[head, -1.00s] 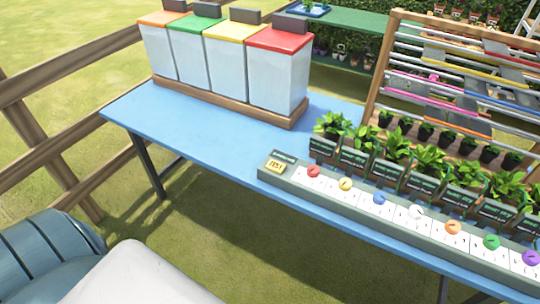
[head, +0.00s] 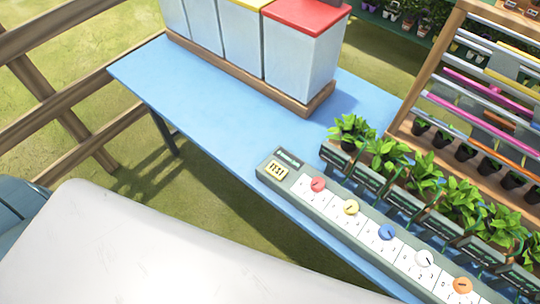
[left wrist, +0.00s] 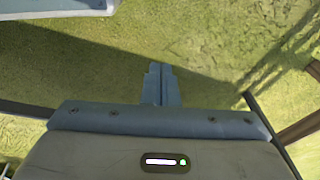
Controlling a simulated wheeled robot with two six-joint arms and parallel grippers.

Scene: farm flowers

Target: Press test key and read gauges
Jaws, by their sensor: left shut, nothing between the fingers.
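A long grey gauge strip (head: 268,180) lies along the front edge of the blue table in the head view. The yellow test key (head: 277,170) is at its left end, and nothing touches it. Round gauges follow to the right: red (head: 318,184), yellow (head: 351,207), blue (head: 387,232), white (head: 424,258) and orange (head: 462,285), with small pointers too small to read surely. My left gripper (left wrist: 160,72) is shut and empty in the left wrist view, above grass. Neither gripper shows in the head view.
The blue table (head: 205,105) has free room left of the strip. Bins with coloured lids, one red (head: 305,14), stand on a wooden base (head: 300,112). Potted plants (head: 385,155) line up behind the strip. A wooden rack (head: 430,75) stands at right; a wooden fence (head: 60,105) at left.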

